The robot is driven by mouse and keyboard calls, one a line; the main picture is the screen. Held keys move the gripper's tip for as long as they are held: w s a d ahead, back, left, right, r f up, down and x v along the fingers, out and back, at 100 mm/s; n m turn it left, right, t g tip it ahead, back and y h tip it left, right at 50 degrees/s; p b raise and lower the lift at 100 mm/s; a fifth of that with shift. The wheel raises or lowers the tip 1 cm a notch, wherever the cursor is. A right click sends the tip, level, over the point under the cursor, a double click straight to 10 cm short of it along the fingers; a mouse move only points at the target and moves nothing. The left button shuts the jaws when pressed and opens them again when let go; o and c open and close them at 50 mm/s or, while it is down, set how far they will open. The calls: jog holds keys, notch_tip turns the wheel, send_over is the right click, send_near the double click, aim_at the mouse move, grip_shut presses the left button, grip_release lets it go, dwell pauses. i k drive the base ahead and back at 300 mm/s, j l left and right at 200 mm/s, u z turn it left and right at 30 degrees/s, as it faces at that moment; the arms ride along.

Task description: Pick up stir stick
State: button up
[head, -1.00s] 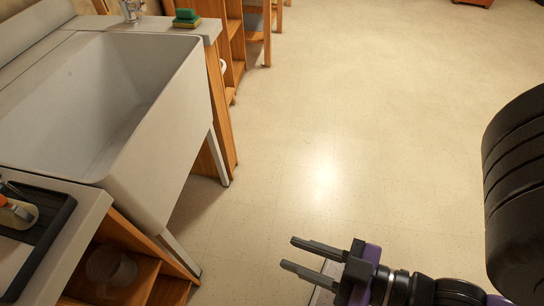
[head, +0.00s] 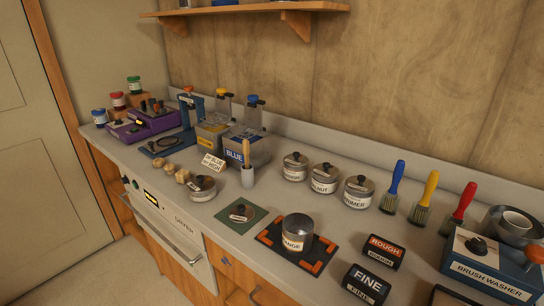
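A wooden stick (head: 246,153), which looks like the stir stick, stands upright in a small grey cup (head: 248,179) on the counter in the head view. Its lower end is hidden inside the cup. The cup stands just in front of the container labelled BLUE (head: 247,147). My gripper is out of view, so its state does not show.
A lidded pot (head: 202,189) stands left of the cup, and several labelled lidded tins (head: 324,178) stand to its right. In front are a green mat (head: 259,224) and an open can labelled ORANGE (head: 297,234). A shelf (head: 245,9) hangs above.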

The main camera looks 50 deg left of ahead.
aim_at(246, 147)
jog(key=u, duration=1.55)
